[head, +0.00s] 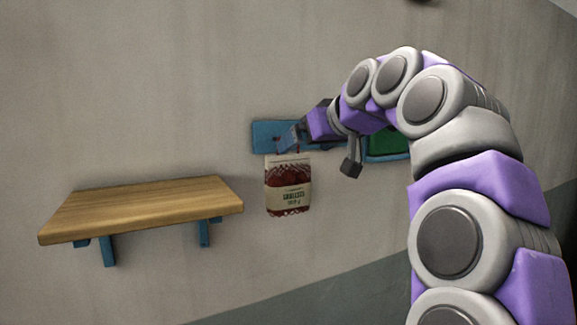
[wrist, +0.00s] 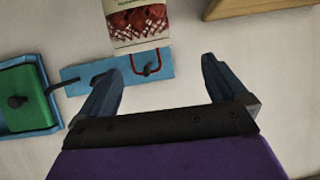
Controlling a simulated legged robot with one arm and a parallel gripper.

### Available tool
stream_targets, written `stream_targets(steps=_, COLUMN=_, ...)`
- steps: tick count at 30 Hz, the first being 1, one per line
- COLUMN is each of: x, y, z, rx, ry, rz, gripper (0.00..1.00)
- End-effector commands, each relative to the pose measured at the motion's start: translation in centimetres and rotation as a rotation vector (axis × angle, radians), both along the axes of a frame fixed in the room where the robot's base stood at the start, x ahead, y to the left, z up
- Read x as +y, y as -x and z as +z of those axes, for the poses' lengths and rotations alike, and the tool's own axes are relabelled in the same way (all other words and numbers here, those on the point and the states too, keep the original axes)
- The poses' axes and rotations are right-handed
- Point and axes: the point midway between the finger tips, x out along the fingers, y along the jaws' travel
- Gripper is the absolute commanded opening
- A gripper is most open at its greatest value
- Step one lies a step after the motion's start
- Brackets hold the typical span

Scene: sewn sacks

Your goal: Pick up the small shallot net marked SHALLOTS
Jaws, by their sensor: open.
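The small shallot net (head: 288,188), dark red with a cream label, hangs against the wall below a blue board (head: 265,135). Its label shows dark print that looks like SHALLOTS. My gripper (head: 288,139) is in front of the board, just above the net's top. In the wrist view my gripper (wrist: 161,66) is open, its fingers spread with nothing held; the hook shows between them.
A wooden shelf (head: 145,205) on blue brackets juts from the wall left of the net; its edge (wrist: 255,7) also shows in the wrist view. A green panel (head: 388,143) in a blue frame is right of the board. The wall below the net is clear.

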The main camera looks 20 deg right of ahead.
Motion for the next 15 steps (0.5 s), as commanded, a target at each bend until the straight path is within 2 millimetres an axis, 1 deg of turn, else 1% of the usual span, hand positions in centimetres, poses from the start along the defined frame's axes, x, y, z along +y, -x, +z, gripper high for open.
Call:
stream_targets(steps=1, x=-1.2, y=0.0, z=2.4, rx=-0.032, ry=0.003, rz=-0.018, gripper=0.99)
stream_targets(steps=3, x=-2.3, y=0.2, z=4.0, rx=-0.062, ry=0.010, rz=-0.034, gripper=0.99)
stream_targets(steps=6, x=-3.3, y=0.3, z=5.3, rx=-0.091, ry=0.017, rz=-0.050, gripper=0.99)
stream_targets(steps=8, x=-3.6, y=0.3, z=5.6, rx=-0.098, ry=0.018, rz=-0.055, gripper=0.99)
stream_targets(steps=11, x=-3.7, y=-0.4, z=5.3, rx=-0.098, ry=0.019, rz=-0.056, gripper=0.99)
stream_targets(steps=15, x=-3.7, y=-2.2, z=4.4, rx=-0.094, ry=0.018, rz=-0.055, gripper=0.99)
